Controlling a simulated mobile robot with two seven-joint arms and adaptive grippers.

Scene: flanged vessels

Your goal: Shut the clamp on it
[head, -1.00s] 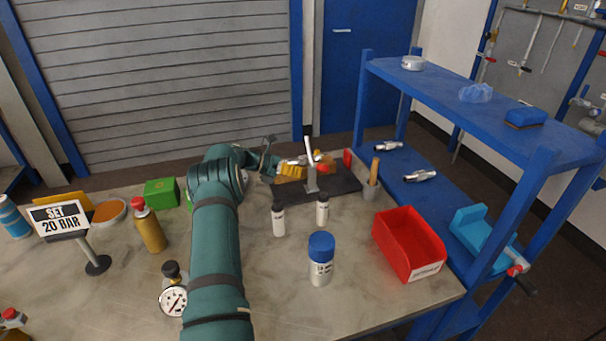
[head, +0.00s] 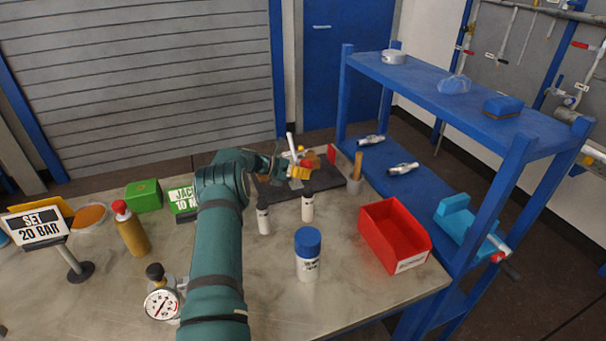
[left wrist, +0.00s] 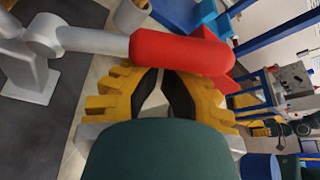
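The clamp (left wrist: 90,40) shows in the left wrist view as a grey post and pivot with a bar running right to a red grip (left wrist: 180,52). In the head view its pale upright part (head: 291,143) stands on a dark plate at the back of the bench, partly hidden by my gripper. My left gripper (left wrist: 161,72) has yellow fingers with black pads that come together at the tips. The tips lie right at the red grip, which covers them; contact is unclear. In the head view the left gripper (head: 299,168) is at the clamp. My right gripper is out of view.
Two small white bottles (head: 307,206) (head: 264,218) and a blue-capped jar (head: 307,254) stand in front of the dark plate (head: 275,193). A red bin (head: 395,236) is to the right. A blue shelf (head: 480,110) bounds the right.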

